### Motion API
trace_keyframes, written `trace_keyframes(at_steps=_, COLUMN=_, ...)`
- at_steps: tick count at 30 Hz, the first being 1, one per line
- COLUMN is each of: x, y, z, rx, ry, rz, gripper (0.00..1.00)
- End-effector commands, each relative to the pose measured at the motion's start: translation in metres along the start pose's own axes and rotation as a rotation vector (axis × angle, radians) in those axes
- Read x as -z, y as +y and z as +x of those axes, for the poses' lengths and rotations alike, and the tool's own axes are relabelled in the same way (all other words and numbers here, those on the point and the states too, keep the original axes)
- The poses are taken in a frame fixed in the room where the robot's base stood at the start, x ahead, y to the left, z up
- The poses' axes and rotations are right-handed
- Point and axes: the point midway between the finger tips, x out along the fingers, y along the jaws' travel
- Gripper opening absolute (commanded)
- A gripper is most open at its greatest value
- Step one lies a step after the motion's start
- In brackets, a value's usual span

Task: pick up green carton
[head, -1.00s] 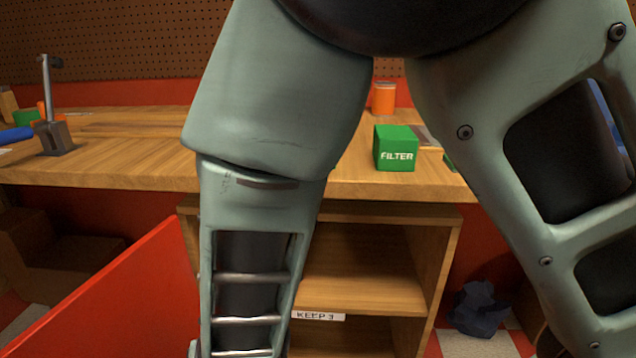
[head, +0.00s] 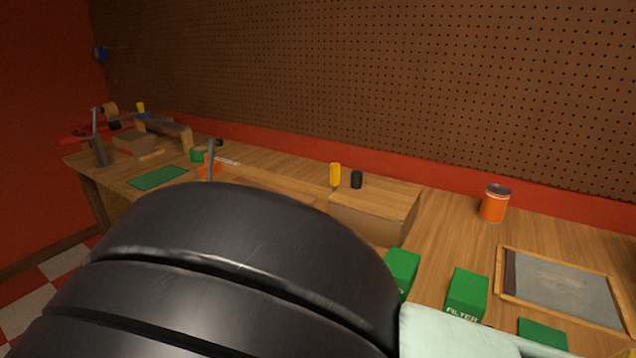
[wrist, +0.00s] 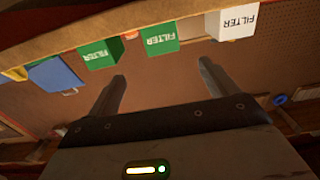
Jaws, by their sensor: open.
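Two green cartons stand close together on the wooden bench in the head view, one on the left (head: 403,268) and one on the right (head: 467,290) with a white FILTER label. A third flat green piece (head: 543,334) is partly hidden by my arm. The wrist view shows two green FILTER cartons, one at left (wrist: 98,54) and one nearer the middle (wrist: 160,38). My gripper (wrist: 163,76) is open and empty, its two fingers pointing toward the cartons but apart from them. The gripper is hidden in the head view.
A white FILTER carton (wrist: 236,22) and a blue box (wrist: 55,76) flank the green cartons in the wrist view. A wooden box (head: 375,210), an orange can (head: 494,204) and a framed grey panel (head: 560,285) occupy the bench before the pegboard wall (head: 380,80).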

Motion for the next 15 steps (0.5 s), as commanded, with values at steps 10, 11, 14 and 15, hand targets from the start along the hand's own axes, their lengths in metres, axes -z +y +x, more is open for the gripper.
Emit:
trace_keyframes(at_steps=10, x=0.005, y=0.002, z=0.053, rx=-0.007, ry=0.014, rz=-0.002, gripper=0.85)
trace_keyframes(at_steps=11, x=0.005, y=0.002, z=0.060, rx=-0.007, ry=0.013, rz=-0.001, gripper=0.85)
trace_keyframes(at_steps=14, x=0.005, y=0.002, z=0.081, rx=-0.007, ry=0.013, rz=-0.001, gripper=0.85)
trace_keyframes(at_steps=15, x=0.005, y=0.002, z=0.088, rx=-0.006, ry=0.012, rz=-0.001, gripper=0.85)
